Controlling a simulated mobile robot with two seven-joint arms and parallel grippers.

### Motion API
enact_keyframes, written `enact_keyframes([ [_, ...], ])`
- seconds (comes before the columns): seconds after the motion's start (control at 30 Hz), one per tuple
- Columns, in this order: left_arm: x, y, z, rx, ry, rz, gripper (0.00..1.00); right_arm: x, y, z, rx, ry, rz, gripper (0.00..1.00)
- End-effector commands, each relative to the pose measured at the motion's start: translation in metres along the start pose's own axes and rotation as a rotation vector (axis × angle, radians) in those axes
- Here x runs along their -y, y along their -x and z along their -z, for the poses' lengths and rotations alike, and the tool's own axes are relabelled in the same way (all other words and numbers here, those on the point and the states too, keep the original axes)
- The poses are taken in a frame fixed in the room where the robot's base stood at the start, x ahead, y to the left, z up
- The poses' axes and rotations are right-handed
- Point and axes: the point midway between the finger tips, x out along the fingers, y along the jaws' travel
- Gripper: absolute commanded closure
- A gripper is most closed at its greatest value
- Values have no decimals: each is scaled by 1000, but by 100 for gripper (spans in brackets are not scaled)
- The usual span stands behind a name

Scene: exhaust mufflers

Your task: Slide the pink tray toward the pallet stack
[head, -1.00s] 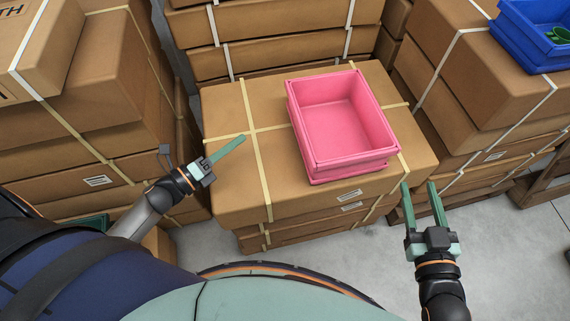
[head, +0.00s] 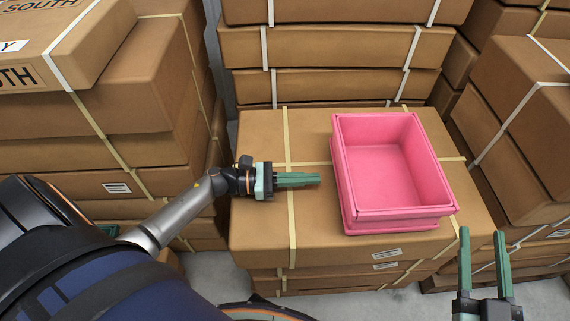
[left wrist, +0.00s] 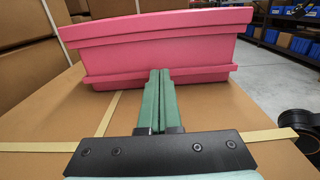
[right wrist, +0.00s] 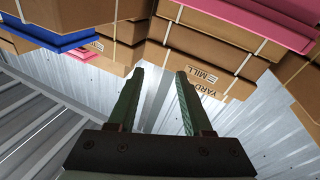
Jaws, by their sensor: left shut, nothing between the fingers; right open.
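The empty pink tray (head: 393,220) sits on top of a strapped cardboard box stack (head: 262,235), toward its right side. My left gripper (head: 318,179) is shut and empty, just left of the tray and pointing at its left side. In the left wrist view, the closed fingers (left wrist: 160,75) point at the tray's wall (left wrist: 160,62); whether they touch it I cannot tell. My right gripper (head: 484,235) is open and empty, off the front right corner of the stack. It also shows open in the right wrist view (right wrist: 160,75). I see no certain pallet.
Taller box stacks stand at the left (head: 130,150), behind (head: 330,50) and at the right (head: 520,120). Bare box top lies left of the tray and a narrow strip right of it. Grey floor (head: 375,305) shows in front.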

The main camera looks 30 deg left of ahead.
Motion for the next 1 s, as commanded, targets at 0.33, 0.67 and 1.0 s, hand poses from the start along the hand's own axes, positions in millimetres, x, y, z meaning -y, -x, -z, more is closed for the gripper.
enact_keyframes([
  [0.33,0,-42,0,1,3,-1,100,0,0,-2,8,-3,0,50],
  [0.67,0,-45,1,-1,3,-1,100,0,0,-3,10,-3,0,50],
  [1.0,0,-68,3,1,0,1,100,-2,1,46,-197,56,0,50],
])
